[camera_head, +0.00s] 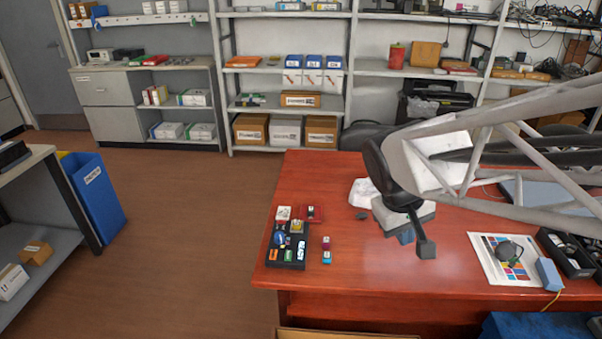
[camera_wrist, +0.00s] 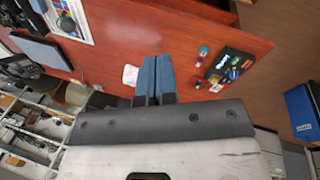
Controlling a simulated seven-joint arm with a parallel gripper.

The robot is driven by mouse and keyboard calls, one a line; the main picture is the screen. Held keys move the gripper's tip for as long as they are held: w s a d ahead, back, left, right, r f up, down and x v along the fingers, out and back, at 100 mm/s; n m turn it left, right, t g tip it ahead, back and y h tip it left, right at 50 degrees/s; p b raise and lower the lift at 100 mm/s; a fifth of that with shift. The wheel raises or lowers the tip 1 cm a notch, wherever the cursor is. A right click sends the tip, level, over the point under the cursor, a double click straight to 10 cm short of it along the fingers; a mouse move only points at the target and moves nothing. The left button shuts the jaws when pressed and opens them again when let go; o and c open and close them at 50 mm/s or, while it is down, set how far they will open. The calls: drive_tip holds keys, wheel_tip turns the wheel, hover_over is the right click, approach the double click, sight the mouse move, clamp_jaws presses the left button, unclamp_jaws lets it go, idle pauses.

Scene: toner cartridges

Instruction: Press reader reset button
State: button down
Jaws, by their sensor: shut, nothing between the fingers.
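I cannot pick out a reader reset button for certain in either view. A light-blue box (camera_head: 548,274) with a yellow cable lies at the right front of the table; whether it is the reader, I cannot tell. My gripper (camera_head: 405,238) hangs over the middle of the table, right of the tray. Its blue fingers (camera_wrist: 156,60) are together and empty.
A colour chart (camera_head: 490,262) and a black bin (camera_head: 566,252) are at right. The table's front middle is clear.

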drive_tip(key=w+a+f+n+h, duration=0.2)
drive_tip(key=w+a+f+n, duration=0.15)
drive_tip(key=w+a, duration=0.35)
drive_tip(key=n+t+h, duration=0.3)
drive_tip(key=n+t, duration=0.1)
drive_tip(key=n, duration=0.5)
hover_over(273, 255)
wheel_tip(273, 255, down, 18)
drive_tip(key=shift+r, duration=0.2)
drive_tip(key=shift+f, duration=0.1)
drive_tip(key=shift+f, duration=4.25)
